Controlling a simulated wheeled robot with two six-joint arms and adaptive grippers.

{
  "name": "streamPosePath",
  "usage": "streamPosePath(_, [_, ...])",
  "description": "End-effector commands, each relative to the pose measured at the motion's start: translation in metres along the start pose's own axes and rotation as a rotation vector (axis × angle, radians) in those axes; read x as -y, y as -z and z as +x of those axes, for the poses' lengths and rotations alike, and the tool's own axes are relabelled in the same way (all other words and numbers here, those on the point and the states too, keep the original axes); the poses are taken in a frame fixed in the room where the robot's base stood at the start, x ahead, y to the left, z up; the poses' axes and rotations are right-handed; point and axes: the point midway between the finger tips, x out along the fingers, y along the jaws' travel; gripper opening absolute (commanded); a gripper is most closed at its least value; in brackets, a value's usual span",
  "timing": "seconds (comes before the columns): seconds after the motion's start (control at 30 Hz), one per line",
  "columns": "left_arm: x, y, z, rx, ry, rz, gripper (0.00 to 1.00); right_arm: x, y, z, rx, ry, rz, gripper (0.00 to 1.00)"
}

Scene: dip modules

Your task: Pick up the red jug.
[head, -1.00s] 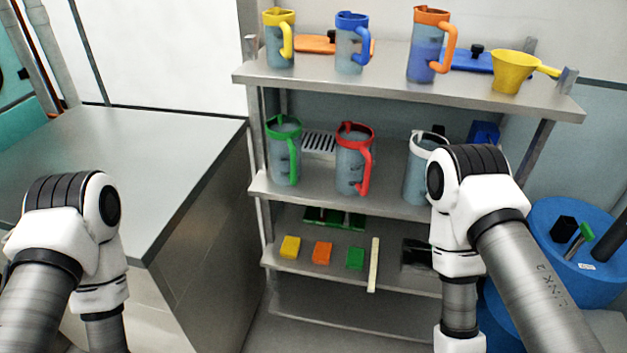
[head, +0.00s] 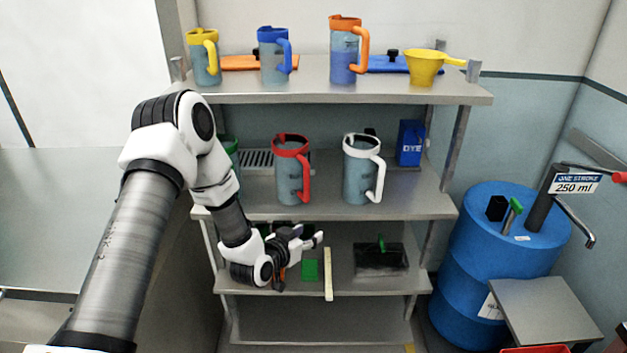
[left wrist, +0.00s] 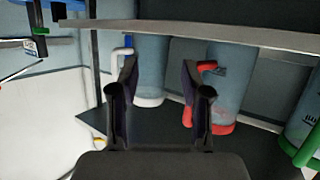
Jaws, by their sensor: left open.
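The red jug (head: 290,170) is a clear grey-blue jug with a red rim and red handle. It stands upright on the second shelf, between the green jug (head: 230,150) and the white jug (head: 361,170). My left gripper (head: 302,243) is open and empty, in front of the shelves and lower in the picture than the red jug. The left wrist view is upside down. There the red jug (left wrist: 228,80) is right of the open fingers (left wrist: 160,95), its handle near the right finger. The white jug (left wrist: 150,65) appears behind the gap. My right gripper is out of view.
The top shelf (head: 300,91) holds yellow, blue and orange jugs and a yellow scoop (head: 425,68). A blue dye box (head: 411,142) stands right of the white jug. A blue drum (head: 480,270) stands at the right. My left forearm partly hides the green jug.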

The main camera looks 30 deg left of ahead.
Motion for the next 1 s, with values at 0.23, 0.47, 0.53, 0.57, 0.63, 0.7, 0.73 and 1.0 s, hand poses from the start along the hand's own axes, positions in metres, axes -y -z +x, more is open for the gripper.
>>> streamPosePath(0.23, [0.062, 0.104, 0.015, -0.352, 0.076, 0.040, 0.47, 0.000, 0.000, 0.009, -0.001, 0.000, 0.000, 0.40])
streamPosePath(0.47, [0.060, 0.115, 0.046, -0.347, 0.073, 0.042, 0.47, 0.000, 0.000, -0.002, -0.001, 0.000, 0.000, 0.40])
streamPosePath(0.53, [0.059, 0.120, 0.059, -0.347, 0.073, 0.042, 0.47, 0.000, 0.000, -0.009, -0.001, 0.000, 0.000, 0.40])
streamPosePath(0.57, [0.060, 0.120, 0.065, -0.347, 0.073, 0.041, 0.47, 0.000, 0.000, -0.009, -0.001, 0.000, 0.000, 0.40])
streamPosePath(0.63, [0.061, 0.123, 0.075, -0.346, 0.074, 0.040, 0.47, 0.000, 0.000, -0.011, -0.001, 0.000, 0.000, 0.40])
streamPosePath(0.7, [0.061, 0.123, 0.080, -0.345, 0.074, 0.037, 0.47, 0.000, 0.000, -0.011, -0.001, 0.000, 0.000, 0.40])
streamPosePath(0.73, [0.062, 0.123, 0.081, -0.344, 0.075, 0.036, 0.47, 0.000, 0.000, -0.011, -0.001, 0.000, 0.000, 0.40])
streamPosePath(1.0, [0.062, 0.122, 0.081, -0.343, 0.075, 0.035, 0.09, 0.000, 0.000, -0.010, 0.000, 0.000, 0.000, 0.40])
